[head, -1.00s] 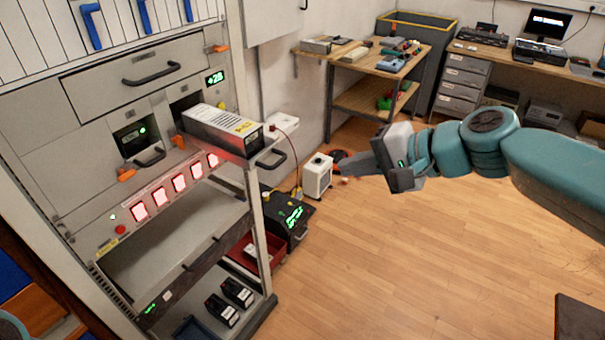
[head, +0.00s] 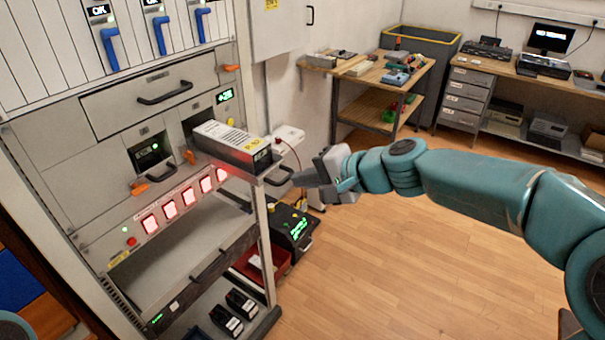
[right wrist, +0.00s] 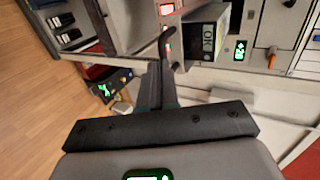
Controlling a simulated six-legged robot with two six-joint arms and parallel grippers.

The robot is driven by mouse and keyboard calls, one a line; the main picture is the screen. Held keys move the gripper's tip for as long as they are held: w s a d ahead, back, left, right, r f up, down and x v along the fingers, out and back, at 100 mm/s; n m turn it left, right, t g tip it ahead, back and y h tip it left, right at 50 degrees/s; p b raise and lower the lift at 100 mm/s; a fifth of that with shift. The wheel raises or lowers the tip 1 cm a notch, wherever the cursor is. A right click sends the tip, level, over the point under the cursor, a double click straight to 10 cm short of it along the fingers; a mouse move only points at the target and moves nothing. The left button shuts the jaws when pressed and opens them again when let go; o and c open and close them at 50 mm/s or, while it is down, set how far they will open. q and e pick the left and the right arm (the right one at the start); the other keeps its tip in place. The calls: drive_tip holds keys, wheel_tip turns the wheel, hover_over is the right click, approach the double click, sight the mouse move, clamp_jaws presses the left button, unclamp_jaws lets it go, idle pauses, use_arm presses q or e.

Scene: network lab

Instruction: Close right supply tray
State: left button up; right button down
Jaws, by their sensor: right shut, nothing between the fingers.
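The right supply tray (head: 235,145), a grey box with a vented top and a yellow label, sticks out of its slot in the rack. Its dark front handle (head: 281,177) points toward my right gripper (head: 300,179). That gripper is shut and empty, with its fingertips close to the handle; I cannot tell whether they touch. In the right wrist view, the shut fingers (right wrist: 155,88) point toward the handle (right wrist: 167,47), and the tray (right wrist: 206,38) is just beyond. My left gripper is not in view.
The left supply bay (head: 151,154) has a handle and green light. Below are several red-lit panels (head: 180,204) and an open lower drawer (head: 190,265). A black box with green lights (head: 291,230) stands beside the rack. The floor (head: 400,265) to the right is clear.

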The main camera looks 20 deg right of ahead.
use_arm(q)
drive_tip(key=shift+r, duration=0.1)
use_arm(e)
drive_tip(key=shift+w+a+f, duration=0.1)
drive_tip(key=shift+w+a, duration=0.2)
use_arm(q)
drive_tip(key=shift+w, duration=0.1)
